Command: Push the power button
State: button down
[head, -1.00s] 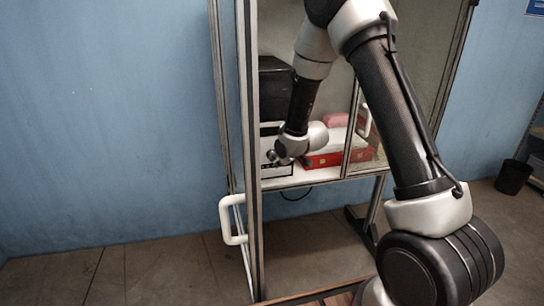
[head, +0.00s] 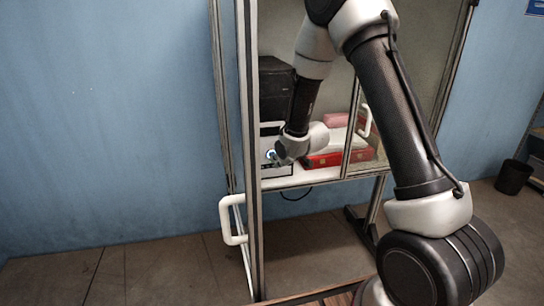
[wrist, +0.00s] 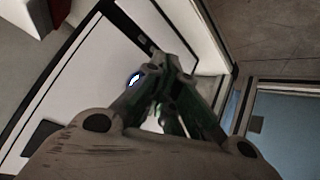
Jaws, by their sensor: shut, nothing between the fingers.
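The power button (head: 270,154) is a small round spot, lit blue-white, on the white front of a device (head: 276,170) inside the cabinet. In the wrist view the lit button (wrist: 134,80) shows just left of my fingertips, partly hidden by them. My gripper (head: 273,159) is shut and empty, with its tips right at the button. I cannot tell whether the tips touch it. In the wrist view my gripper (wrist: 172,70) points at the white panel (wrist: 85,80).
The cabinet's frame post (head: 250,180) and door with a white handle (head: 232,220) stand left of my arm. A black box (head: 275,85) sits above the device. Red binders (head: 322,160) lie right of it. A second door handle (head: 364,121) is farther right.

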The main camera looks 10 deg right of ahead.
jog(key=shift+s, duration=0.1)
jog(key=shift+s, duration=2.9)
jog(key=s+d+f+m+g+h, duration=0.1)
jog(key=s+d+f+g, duration=0.15)
jog(key=s, duration=0.35)
jog(key=s+d+f+m+g+h, duration=0.1)
jog(key=s+d+g, duration=0.15)
jog(key=s, duration=0.25)
jog(key=s+d+r+m, duration=0.2)
jog(key=s+d+r, duration=0.2)
jog(key=s+r, duration=0.7)
jog(key=s+d+r+m+h, duration=0.1)
jog(key=s+d+r+m, duration=0.2)
jog(key=s+r, duration=0.8)
notch_tip(320, 180, up, 6)
jog(key=shift+s+d+f+m, duration=0.15)
jog(key=shift+s+d+m, duration=0.2)
jog(key=shift+d, duration=0.6)
